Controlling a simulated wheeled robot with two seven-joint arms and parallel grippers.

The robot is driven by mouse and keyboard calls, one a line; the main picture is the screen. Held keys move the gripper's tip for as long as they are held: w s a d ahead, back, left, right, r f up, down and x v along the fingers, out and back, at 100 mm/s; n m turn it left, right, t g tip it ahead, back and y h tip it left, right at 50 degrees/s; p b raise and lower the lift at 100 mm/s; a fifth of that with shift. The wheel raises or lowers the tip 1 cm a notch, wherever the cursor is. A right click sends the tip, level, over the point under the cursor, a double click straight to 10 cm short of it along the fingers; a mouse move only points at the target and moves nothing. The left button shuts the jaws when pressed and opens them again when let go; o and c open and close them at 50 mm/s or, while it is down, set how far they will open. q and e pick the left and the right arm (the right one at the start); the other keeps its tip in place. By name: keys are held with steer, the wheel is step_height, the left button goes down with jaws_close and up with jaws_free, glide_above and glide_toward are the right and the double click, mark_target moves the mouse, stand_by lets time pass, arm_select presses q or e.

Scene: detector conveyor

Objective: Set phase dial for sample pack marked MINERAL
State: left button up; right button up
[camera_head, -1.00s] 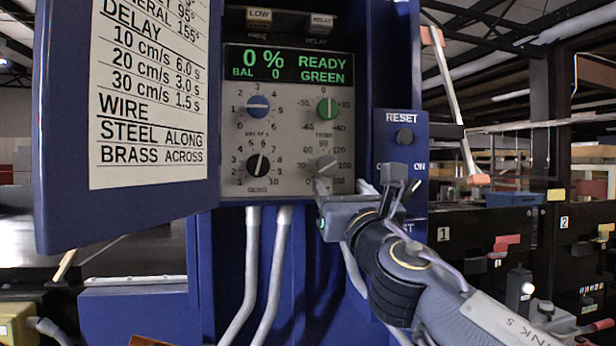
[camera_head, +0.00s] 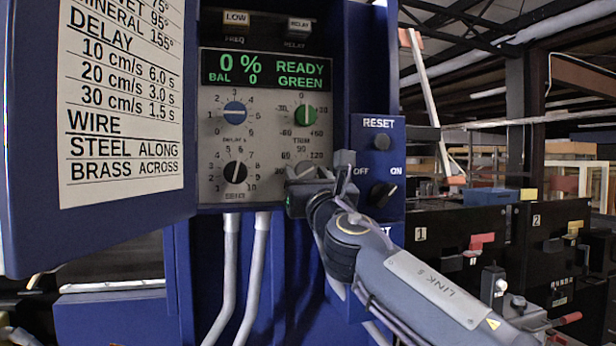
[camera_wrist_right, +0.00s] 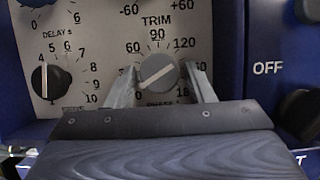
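The grey phase dial (camera_wrist_right: 158,72) is on the control panel, below the trim dial. In the right wrist view its white line slants from lower left to upper right. My right gripper (camera_wrist_right: 162,86) is open, with one finger on each side of the dial; I cannot tell whether they touch it. In the head view my right gripper (camera_head: 318,176) covers most of the dial. The settings card (camera_head: 120,105) on the open blue door reads MINERAL 155°. No sample pack is visible. My left gripper is not in view.
The green trim dial (camera_head: 305,113), blue delay dial (camera_head: 235,112) and black sensitivity dial (camera_head: 235,172) are close by. A black OFF/ON switch (camera_head: 382,194) and RESET button (camera_head: 381,142) lie just right. The display (camera_head: 265,70) reads 0 %, READY, GREEN.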

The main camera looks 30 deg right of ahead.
steer(key=c, duration=0.7)
